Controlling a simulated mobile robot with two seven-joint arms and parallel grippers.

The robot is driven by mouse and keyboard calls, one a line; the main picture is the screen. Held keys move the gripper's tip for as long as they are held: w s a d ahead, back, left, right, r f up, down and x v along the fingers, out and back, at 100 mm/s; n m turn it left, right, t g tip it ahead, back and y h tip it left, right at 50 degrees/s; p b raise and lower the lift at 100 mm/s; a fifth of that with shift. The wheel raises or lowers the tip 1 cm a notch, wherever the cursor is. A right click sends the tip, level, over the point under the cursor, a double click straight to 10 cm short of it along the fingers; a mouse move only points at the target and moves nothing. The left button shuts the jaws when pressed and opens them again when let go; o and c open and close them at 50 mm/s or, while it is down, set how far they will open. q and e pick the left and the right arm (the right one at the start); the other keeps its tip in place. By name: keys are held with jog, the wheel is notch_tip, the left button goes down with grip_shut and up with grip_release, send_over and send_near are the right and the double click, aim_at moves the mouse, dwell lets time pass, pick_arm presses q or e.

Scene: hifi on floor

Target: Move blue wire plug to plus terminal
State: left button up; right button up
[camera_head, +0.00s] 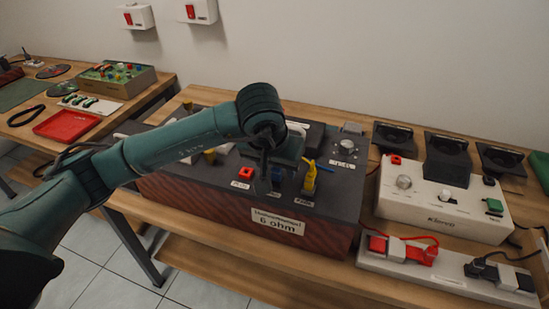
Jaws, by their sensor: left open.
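The dark amplifier-like box (190,195) with a "6 ohm" label stands on the wooden bench. A thin blue wire (322,166) runs along its top to a yellow plug (309,181), which stands upright near the front edge. A small blue piece (277,174) stands left of that plug. A red terminal (246,172) is further left, with a small white label in front; plus or minus marks are too small to read. My left gripper (264,176) is open, pointing down between the red terminal and the blue piece, partly hiding the box top. My right gripper is out of view.
A white device (440,212) with dark trays behind it stands to the right, and a power strip (430,272) with red and black cords lies in front of it. A second bench (110,112) at the left holds a red tray (67,125). Switch boxes (198,11) hang on the wall.

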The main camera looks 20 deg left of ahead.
pick_arm(q)
grip_shut()
jog(key=c, duration=0.7)
grip_release()
grip_shut()
jog(key=shift+r, duration=0.6)
dwell(0.4)
jog(key=shift+r+p, duration=0.75)
jog(key=shift+r, duration=0.85)
jog(key=shift+r, duration=0.1)
